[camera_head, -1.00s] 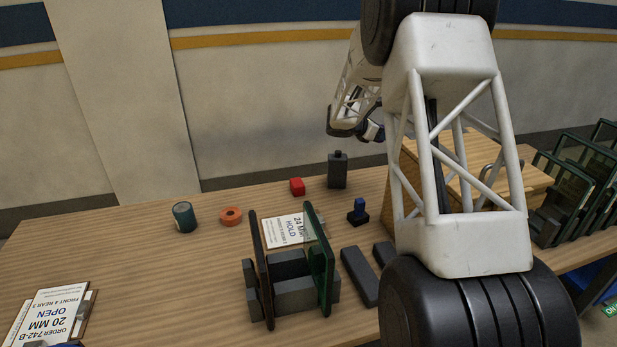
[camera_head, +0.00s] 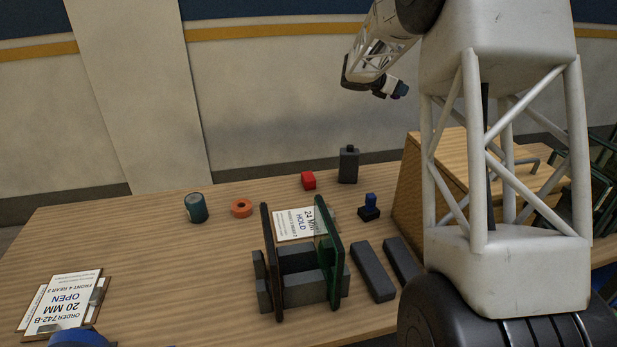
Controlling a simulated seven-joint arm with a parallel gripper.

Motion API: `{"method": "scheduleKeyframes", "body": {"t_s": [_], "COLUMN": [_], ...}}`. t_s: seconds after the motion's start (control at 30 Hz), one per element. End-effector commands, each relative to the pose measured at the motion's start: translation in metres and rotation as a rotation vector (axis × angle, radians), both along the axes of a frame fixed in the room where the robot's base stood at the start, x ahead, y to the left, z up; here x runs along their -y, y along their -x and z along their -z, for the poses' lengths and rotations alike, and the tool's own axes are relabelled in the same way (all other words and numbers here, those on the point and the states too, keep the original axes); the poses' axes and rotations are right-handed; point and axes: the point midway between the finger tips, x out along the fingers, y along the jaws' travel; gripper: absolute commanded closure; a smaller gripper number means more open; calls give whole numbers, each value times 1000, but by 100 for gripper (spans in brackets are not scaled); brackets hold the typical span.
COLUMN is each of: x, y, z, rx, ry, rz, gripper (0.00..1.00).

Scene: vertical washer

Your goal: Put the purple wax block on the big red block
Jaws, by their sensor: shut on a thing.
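My gripper (camera_head: 393,89) is small in the picture at the far end of my white arm, high above the back edge of the table and right of the red block. A dark bluish-purple piece (camera_head: 400,90) at its tip looks like the purple wax block, though its shape is unclear. The fingers are too small to make out. No other purple block shows on the table.
Grey bottle (camera_head: 348,166), blue-topped stamp (camera_head: 370,207), orange ring (camera_head: 241,208) and green cylinder (camera_head: 196,207) stand around the red block. A rack with upright panels (camera_head: 331,262) is in front. A wooden box (camera_head: 408,188) stands right.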

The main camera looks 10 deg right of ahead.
Motion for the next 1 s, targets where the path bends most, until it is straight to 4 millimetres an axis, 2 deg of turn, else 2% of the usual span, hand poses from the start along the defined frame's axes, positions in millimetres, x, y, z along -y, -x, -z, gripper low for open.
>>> {"method": "scheduleKeyframes", "body": {"t_s": [0.27, 0.7, 1.0], "x": [-13, -61, -84], "y": [-11, -30, -33], "z": [5, 11, 13], "rx": [-2, -1, -1], "ry": [1, 0, 1], "rz": [-183, -629, -800], "gripper": [93, 93, 93]}}
